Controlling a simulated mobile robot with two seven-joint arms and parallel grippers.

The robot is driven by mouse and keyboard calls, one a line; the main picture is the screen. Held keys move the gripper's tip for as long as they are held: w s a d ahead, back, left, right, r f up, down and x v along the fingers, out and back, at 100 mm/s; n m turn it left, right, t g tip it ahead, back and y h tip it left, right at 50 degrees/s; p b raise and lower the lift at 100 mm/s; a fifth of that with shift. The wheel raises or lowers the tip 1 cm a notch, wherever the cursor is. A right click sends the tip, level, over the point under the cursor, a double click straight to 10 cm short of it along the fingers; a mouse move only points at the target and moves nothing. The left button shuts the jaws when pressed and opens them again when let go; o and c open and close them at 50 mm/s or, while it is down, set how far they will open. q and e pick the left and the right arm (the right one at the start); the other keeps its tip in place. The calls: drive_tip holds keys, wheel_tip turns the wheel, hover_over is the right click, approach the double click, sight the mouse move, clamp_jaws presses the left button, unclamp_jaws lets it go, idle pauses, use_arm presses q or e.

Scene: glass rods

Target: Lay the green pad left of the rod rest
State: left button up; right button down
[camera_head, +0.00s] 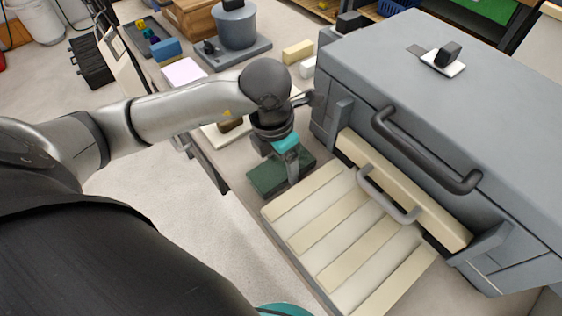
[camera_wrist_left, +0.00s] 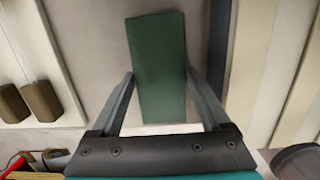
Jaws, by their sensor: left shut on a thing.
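The green pad (camera_head: 265,180) is a flat dark green block in the head view, at the left end of the cream slatted board. My left gripper (camera_head: 291,166) comes down over it and is shut on it. In the left wrist view the pad (camera_wrist_left: 158,50) lies lengthwise between the two fingers (camera_wrist_left: 160,75), over the grey tabletop. I cannot tell whether it touches the table. The cream slatted board (camera_head: 340,240), which looks like the rod rest, lies just right of the pad; its slats fill the right of the wrist view (camera_wrist_left: 237,60). My right gripper is not clearly visible.
A large grey box (camera_head: 440,110) with dark handles stands close on the right. Two brown-ended pieces (camera_wrist_left: 42,100) lie left of the pad in the wrist view. A grey pot (camera_head: 236,28), a blue block (camera_head: 166,49) and a pale pink pad (camera_head: 184,71) are farther back.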

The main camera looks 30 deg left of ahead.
sight(275, 170)
use_arm(q)
drive_tip(key=shift+f, duration=0.2)
drive_tip(key=o, duration=1.2)
drive_tip(key=shift+r, duration=0.2)
drive_tip(key=shift+r, duration=0.4)
drive_tip(key=r, duration=0.3)
drive_tip(key=s+r+p, duration=0.1)
drive_tip(key=r, duration=0.3)
drive_tip(key=r+p, duration=0.1)
drive_tip(key=r, duration=0.3)
drive_tip(key=shift+s+a+r, duration=0.1)
drive_tip(key=shift+s+a, duration=0.1)
drive_tip(key=shift+a, duration=0.05)
